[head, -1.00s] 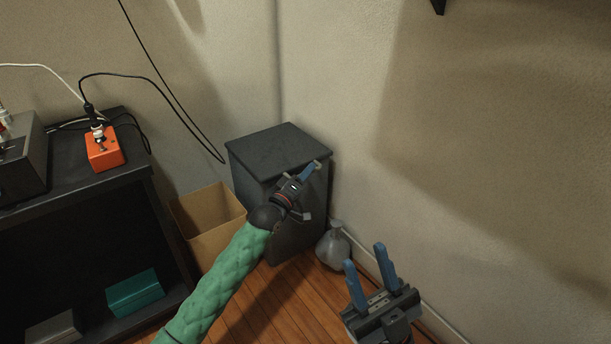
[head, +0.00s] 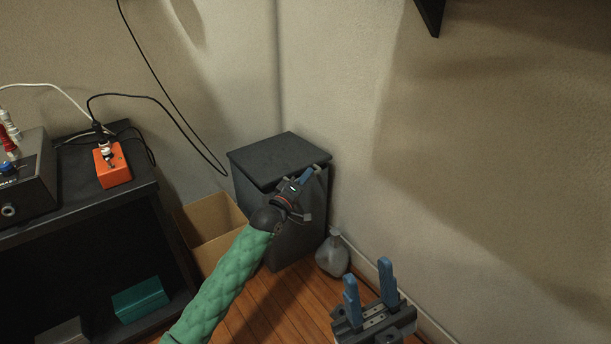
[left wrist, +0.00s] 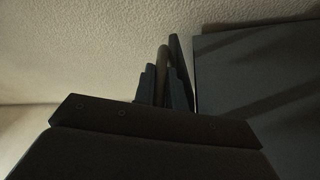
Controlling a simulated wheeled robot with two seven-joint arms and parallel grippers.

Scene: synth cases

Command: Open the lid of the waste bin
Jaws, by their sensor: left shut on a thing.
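The waste bin (head: 300,232) is a dark grey upright box in the corner, in the head view. Its flat dark lid (head: 278,157) lies over the top, and a narrow dark gap seems to show under the front edge. My left gripper (head: 309,174) is at the bin's upper right front, just below the lid edge. In the left wrist view its fingers (left wrist: 163,80) are closed around a brownish bar-like handle (left wrist: 163,56), beside a thin dark plate. My right gripper (head: 367,282) is open and empty, low in front of the right wall.
An open cardboard box (head: 208,222) stands left of the bin. A grey jug (head: 333,257) stands on the floor at its right. A black shelf unit (head: 75,215) with an orange device (head: 112,165) fills the left. Walls close in behind and right.

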